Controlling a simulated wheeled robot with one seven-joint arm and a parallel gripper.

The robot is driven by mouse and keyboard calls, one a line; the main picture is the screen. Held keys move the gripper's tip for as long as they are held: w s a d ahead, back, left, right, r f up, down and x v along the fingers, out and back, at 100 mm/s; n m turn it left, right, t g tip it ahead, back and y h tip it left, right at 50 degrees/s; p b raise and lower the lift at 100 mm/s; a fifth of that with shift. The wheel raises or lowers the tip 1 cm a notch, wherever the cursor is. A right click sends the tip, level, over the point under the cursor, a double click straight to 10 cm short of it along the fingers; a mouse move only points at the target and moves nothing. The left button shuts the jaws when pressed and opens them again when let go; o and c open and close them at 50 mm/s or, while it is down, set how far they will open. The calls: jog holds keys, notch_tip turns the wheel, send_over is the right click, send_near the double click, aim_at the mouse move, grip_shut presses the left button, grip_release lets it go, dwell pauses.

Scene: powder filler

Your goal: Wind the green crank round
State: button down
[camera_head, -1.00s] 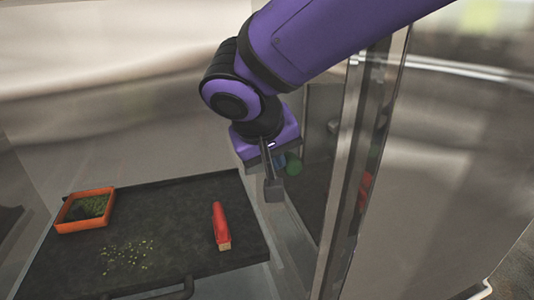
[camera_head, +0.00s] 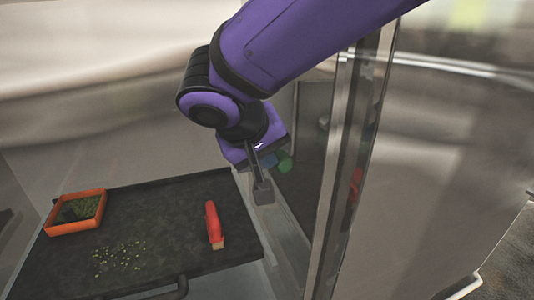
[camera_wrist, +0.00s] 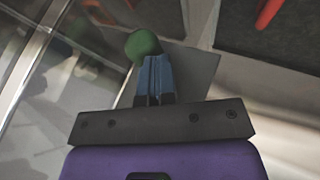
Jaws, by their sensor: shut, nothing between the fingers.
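The green crank shows as a round green knob (camera_head: 285,164) just right of my gripper (camera_head: 272,161) in the head view. In the wrist view the green knob (camera_wrist: 143,43) sits at the ends of my gripper's blue fingers (camera_wrist: 153,62). The fingers are together with nothing between them. The knob is beyond the tips, and I cannot tell whether they touch it. The rest of the crank is hidden behind my gripper and fingers.
A black tray (camera_head: 170,235) lies below left, bearing an orange box (camera_head: 76,228) with green bits inside, a red-handled brush (camera_head: 213,222) and scattered yellowish crumbs (camera_head: 120,258). An upright metal-edged glass panel (camera_head: 345,150) stands close to the right of my arm.

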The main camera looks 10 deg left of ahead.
jog(key=shift+f+h, duration=0.1)
jog(key=shift+h, duration=0.3)
jog(key=t+h, duration=0.1)
jog(key=n+t+h, duration=0.1)
jog(key=t+h, duration=0.1)
jog(key=d+t+h, duration=0.1)
jog(key=h, duration=0.1)
jog(key=shift+w+f+n+t, duration=0.2)
jog(key=shift+w+n+t, duration=0.15)
jog(key=shift+n+t, duration=0.05)
jog(key=shift+d, duration=0.1)
jog(key=shift+w+d, duration=0.1)
dwell(1.4)
dwell(0.4)
